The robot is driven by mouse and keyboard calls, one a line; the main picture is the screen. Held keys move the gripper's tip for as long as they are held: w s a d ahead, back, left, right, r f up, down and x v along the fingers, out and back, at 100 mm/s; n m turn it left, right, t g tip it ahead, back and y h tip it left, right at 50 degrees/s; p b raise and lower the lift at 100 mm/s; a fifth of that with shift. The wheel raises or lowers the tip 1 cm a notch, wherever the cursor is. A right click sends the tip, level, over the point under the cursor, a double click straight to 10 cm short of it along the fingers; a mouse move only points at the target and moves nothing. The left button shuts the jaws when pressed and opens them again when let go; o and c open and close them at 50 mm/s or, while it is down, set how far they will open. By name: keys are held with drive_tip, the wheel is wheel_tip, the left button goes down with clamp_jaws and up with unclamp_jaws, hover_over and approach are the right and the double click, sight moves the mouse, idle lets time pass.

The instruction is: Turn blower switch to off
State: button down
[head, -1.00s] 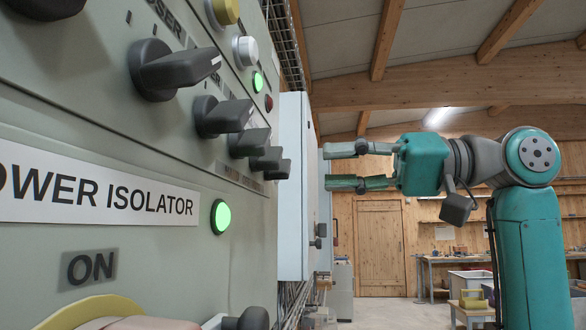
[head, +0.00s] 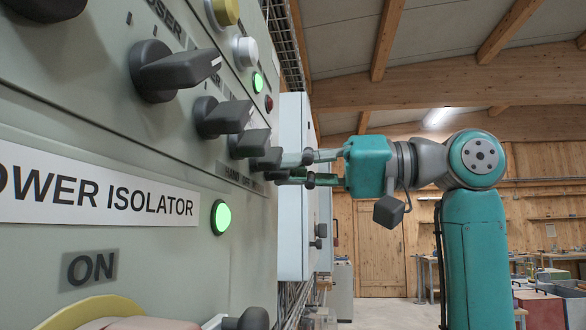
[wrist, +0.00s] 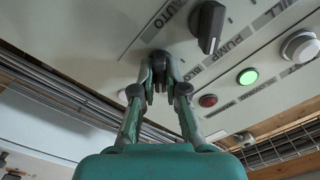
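The blower switch (wrist: 160,62) is a black rotary knob at the far end of the panel's row of switches. In the wrist view a partly hidden label beginning "BLO" lies beside it. My gripper (wrist: 162,78) has one finger on each side of this knob, and the fingers appear shut on it. In the head view my gripper (head: 298,169) reaches the end of the row from the right. There the fingers hide most of the end knob, so its pointing direction is unclear.
A neighbouring black knob (wrist: 208,26) sits close to the fingers. A green lamp (wrist: 247,76), a red lamp (wrist: 208,100) and a white button (wrist: 300,46) are on the same panel. A pale cabinet (head: 292,200) stands just beyond the panel. A wire tray (wrist: 275,148) runs along its edge.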

drive_tip(key=shift+n, duration=4.3)
drive_tip(key=c, duration=1.2)
unclamp_jaws()
drive_tip(key=shift+d, duration=0.1)
drive_tip(key=s+d, duration=0.2)
drive_tip(key=d, duration=0.9)
drive_tip(key=shift+d, duration=0.3)
